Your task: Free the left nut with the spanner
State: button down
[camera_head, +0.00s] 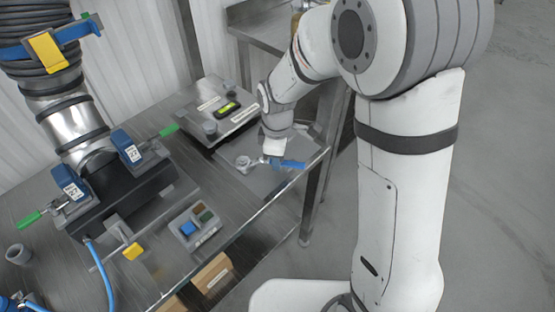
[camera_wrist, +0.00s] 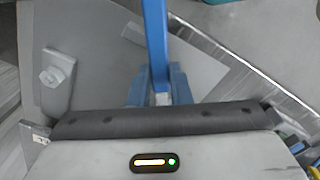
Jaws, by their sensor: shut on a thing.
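My gripper (camera_head: 276,161) is low over the grey bench plate at the right end of the bench. Its blue fingers, seen in the wrist view (camera_wrist: 160,92), are shut on the blue handle of the spanner (camera_head: 293,164). In the wrist view the spanner handle (camera_wrist: 155,40) runs up from between the fingers to the top edge. The left clamp (camera_head: 70,186) is a blue block with a white label and a green handle, on the left of the black machine base. Its nut is too small to make out. The spanner is well apart from this clamp.
A grey bracket with a hex-headed bolt (camera_wrist: 52,76) stands left of my fingers. A second blue clamp (camera_head: 128,146) sits right of the pipe. A grey box with a display (camera_head: 225,108) is behind my gripper. A button box (camera_head: 195,226) lies nearer the front edge.

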jog(key=shift+w+n, duration=0.45)
jog(key=shift+n, duration=0.05)
jog(key=shift+s, duration=0.1)
jog(key=shift+s+a+m, duration=0.2)
jog(key=shift+s+m, duration=0.6)
jog(key=shift+m, duration=0.2)
jog(key=shift+s+a+m, duration=0.15)
jog(key=shift+s+m, duration=0.6)
jog(key=shift+m, duration=0.25)
jog(key=shift+r+p, duration=0.65)
jog(key=shift+r, duration=0.6)
jog(key=shift+r+p, duration=1.3)
jog(key=shift+r, duration=0.6)
